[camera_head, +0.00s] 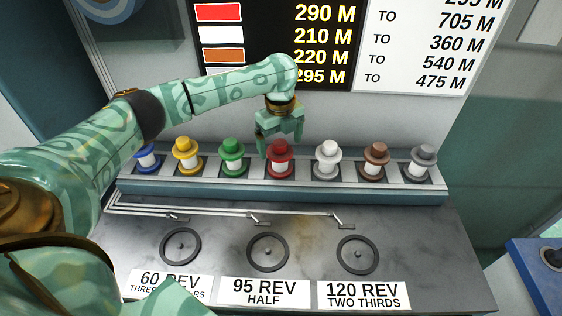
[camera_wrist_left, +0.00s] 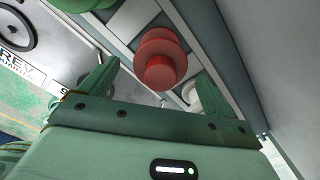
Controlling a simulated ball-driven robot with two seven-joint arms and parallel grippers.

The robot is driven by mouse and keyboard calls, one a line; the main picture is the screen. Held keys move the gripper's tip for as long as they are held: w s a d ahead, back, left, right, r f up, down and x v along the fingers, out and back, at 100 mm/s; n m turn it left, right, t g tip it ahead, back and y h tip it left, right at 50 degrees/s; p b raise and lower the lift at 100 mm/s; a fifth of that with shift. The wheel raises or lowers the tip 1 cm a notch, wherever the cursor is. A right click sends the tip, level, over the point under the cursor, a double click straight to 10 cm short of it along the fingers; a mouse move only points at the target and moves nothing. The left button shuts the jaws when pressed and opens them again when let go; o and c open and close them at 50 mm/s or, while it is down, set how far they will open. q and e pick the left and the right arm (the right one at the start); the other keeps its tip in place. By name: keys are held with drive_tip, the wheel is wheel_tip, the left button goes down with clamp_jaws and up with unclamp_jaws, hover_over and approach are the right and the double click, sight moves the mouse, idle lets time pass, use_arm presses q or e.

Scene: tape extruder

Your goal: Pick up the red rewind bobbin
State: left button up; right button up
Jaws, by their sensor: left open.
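The red rewind bobbin (camera_head: 280,160) stands upright in the middle of a row of bobbins on the rack. It has red flanges and a white band. My left gripper (camera_head: 280,146) is open and empty, pointing down above it, with its fingers near the bobbin's top. In the left wrist view the red bobbin (camera_wrist_left: 161,58) shows between and beyond the open fingers (camera_wrist_left: 153,80). I cannot tell whether a finger touches it. My right gripper is not in view.
Green (camera_head: 232,155) and white (camera_head: 327,160) bobbins stand close on either side. Yellow (camera_head: 187,155), blue (camera_head: 147,159), brown (camera_head: 374,161) and grey (camera_head: 421,163) ones fill the rack (camera_head: 300,188). In front are round spindles (camera_head: 268,252) with labels. A length board (camera_head: 385,45) hangs behind.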

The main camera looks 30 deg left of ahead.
use_arm(q)
wheel_tip(320, 180, down, 4)
drive_tip(key=shift+w+a+r+b, duration=0.1)
drive_tip(key=shift+b, duration=0.55)
drive_tip(key=shift+r, duration=0.2)
drive_tip(key=shift+c, duration=0.3)
drive_tip(key=c, duration=1.2)
drive_tip(key=shift+o, duration=0.2)
drive_tip(key=shift+r, duration=0.1)
